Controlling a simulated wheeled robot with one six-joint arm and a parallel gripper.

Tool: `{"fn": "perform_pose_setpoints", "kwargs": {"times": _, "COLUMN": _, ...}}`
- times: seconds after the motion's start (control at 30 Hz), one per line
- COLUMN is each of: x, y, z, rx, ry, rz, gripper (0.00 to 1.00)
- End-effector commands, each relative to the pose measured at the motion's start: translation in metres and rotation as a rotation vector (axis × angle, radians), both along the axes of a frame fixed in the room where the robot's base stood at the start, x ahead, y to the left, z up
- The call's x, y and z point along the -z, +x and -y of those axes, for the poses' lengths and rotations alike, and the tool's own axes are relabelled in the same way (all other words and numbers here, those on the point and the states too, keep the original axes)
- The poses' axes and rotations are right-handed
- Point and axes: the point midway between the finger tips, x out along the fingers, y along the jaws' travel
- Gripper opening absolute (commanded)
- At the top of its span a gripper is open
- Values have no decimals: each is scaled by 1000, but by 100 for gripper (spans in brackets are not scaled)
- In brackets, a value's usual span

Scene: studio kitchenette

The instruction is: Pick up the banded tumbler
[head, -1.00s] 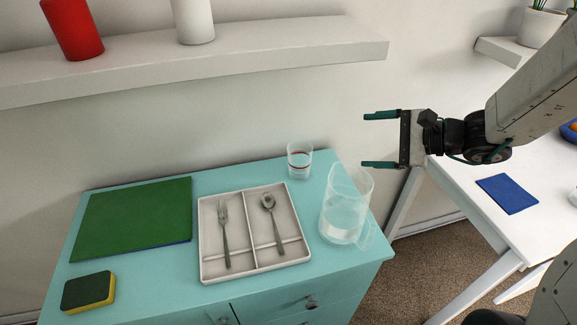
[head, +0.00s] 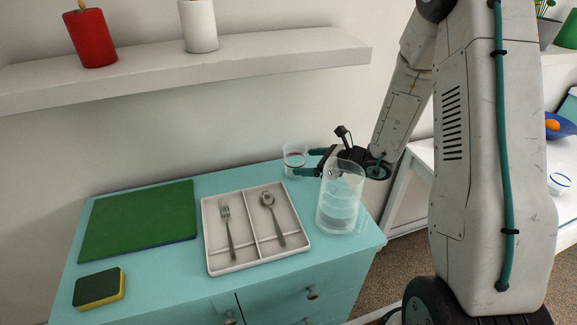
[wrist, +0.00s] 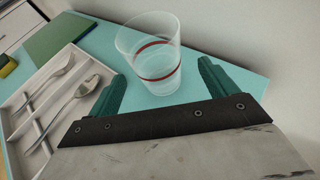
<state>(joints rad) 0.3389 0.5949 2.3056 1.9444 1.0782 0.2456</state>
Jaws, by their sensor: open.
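The banded tumbler (head: 294,156) is clear with a red band and stands upright at the back right of the teal cabinet top (head: 170,265). My gripper (head: 314,162) is open at its right side, fingers pointing left toward it. In the wrist view the tumbler (wrist: 152,50) stands just beyond and between the two green fingertips (wrist: 160,80), and nothing is clamped. A clear pitcher (head: 340,200) stands in front of my gripper in the head view and partly covers it.
A cutlery tray (head: 207,235) with a fork (head: 227,225) and a spoon (head: 272,215) lies left of the pitcher. A green board (head: 140,220) and a sponge (head: 98,288) are further left. A shelf (head: 190,70) juts from the wall above.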

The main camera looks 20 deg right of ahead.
Motion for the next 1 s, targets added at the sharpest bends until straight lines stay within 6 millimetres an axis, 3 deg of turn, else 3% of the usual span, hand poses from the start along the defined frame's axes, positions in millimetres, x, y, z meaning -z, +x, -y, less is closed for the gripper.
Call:
{"fn": "perform_pose_setpoints", "kwargs": {"times": 0.3, "x": 20, "y": 27, "z": -31, "rx": -4, "ry": -2, "rz": -1, "gripper": 85}}
{"fn": "perform_pose_setpoints", "kwargs": {"times": 0.63, "x": 22, "y": 32, "z": -36, "rx": -3, "ry": -3, "rz": 0, "gripper": 85}}
{"fn": "perform_pose_setpoints", "kwargs": {"times": 0.83, "x": 22, "y": 32, "z": -36, "rx": -3, "ry": -3, "rz": 0, "gripper": 31}}
{"fn": "perform_pose_setpoints", "kwargs": {"times": 1.0, "x": 22, "y": 32, "z": -36, "rx": -3, "ry": -2, "rz": 1, "gripper": 31}}
